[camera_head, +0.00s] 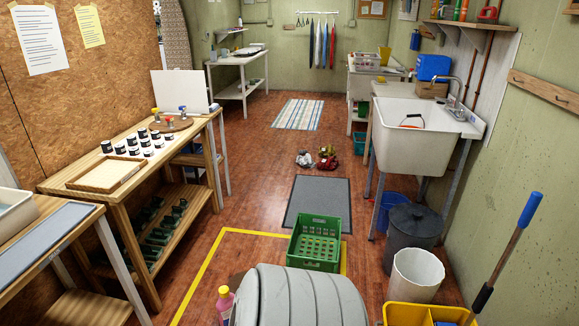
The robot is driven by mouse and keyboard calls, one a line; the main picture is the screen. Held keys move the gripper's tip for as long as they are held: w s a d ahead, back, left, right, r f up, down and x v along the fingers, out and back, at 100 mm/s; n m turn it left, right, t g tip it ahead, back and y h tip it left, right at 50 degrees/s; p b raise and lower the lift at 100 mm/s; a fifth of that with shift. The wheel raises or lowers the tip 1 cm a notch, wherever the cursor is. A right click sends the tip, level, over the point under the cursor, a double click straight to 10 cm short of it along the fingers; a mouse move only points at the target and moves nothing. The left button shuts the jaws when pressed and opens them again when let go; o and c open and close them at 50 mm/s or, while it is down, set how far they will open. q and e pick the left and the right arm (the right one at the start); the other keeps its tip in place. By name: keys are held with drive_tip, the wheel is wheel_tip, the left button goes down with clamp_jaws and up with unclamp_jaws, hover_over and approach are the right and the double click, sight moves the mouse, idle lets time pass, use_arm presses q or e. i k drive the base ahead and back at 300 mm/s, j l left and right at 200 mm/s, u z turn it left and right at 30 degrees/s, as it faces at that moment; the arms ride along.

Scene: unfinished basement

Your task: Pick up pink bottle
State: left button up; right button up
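A pink bottle (224,307) stands at the bottom edge of the head view, left of centre, on the wooden floor. Its cap and upper part show, with a pale patch on its body. Its lower part is cut off by the frame edge. Neither my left gripper nor my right gripper is in the head view, so where they are relative to the bottle does not show.
A green crate (314,263) stands on the floor ahead, in front of a grey mat (317,203). A wooden bench (58,187) lines the left. A sink (411,137), a dark bin (413,238), a white bin (415,276) and a yellow mop bucket (407,315) line the right.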

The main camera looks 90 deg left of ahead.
sight(223, 304)
drive_tip(key=u, duration=3.35)
